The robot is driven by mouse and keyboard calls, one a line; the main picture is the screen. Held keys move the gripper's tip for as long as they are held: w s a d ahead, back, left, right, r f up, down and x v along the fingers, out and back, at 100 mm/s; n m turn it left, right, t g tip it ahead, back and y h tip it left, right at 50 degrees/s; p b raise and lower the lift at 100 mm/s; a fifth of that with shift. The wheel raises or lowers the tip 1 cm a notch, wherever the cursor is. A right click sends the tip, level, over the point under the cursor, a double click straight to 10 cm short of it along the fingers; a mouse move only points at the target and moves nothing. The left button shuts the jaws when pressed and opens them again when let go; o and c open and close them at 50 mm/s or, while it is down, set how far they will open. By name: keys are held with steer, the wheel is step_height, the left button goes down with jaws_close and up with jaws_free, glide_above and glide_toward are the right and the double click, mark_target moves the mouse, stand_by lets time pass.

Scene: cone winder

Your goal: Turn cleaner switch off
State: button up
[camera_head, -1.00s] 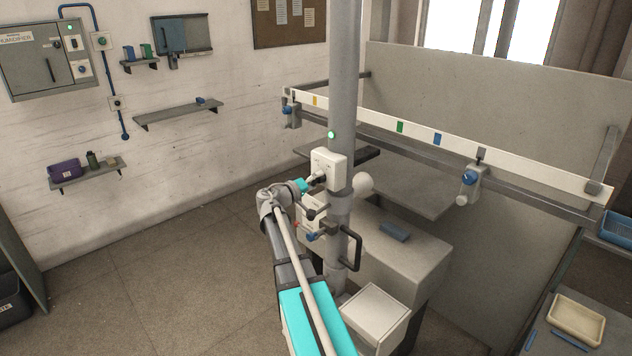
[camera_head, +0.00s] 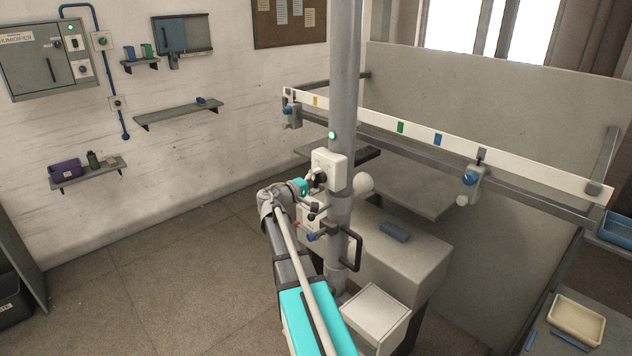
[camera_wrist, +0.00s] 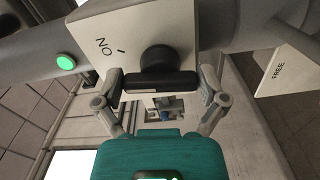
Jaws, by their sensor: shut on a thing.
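The cleaner switch is a white box (camera_head: 331,163) on the grey upright post, with a black rotary knob (camera_head: 319,177) on its face. In the wrist view the knob's bar handle (camera_wrist: 160,84) lies crosswise, and lettering with a short stroke mark shows on the box face (camera_wrist: 133,32). My gripper (camera_wrist: 163,86) has a finger at each end of the bar and is shut on it. In the head view my gripper (camera_head: 311,184) is at the knob and partly hidden by my wrist. A green lamp (camera_head: 331,135) above the box is lit; it also shows in the wrist view (camera_wrist: 66,62).
Below the switch are a second white box (camera_head: 309,214), small levers and a black looped handle (camera_head: 352,249) close to my wrist. A long white rail (camera_head: 420,135) crosses behind the post.

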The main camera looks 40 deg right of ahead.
steer(key=n, duration=0.3)
steer(key=shift+r+n, duration=0.1)
steer(key=shift+n, duration=2.2)
steer(key=o, duration=0.8)
steer(key=shift+s+a, duration=0.15)
steer(key=shift+a, duration=1.85)
steer(key=shift+s+a, duration=0.15)
steer(key=shift+a, duration=1.8)
steer(key=shift+s+a, duration=0.15)
steer(key=shift+a, duration=1.85)
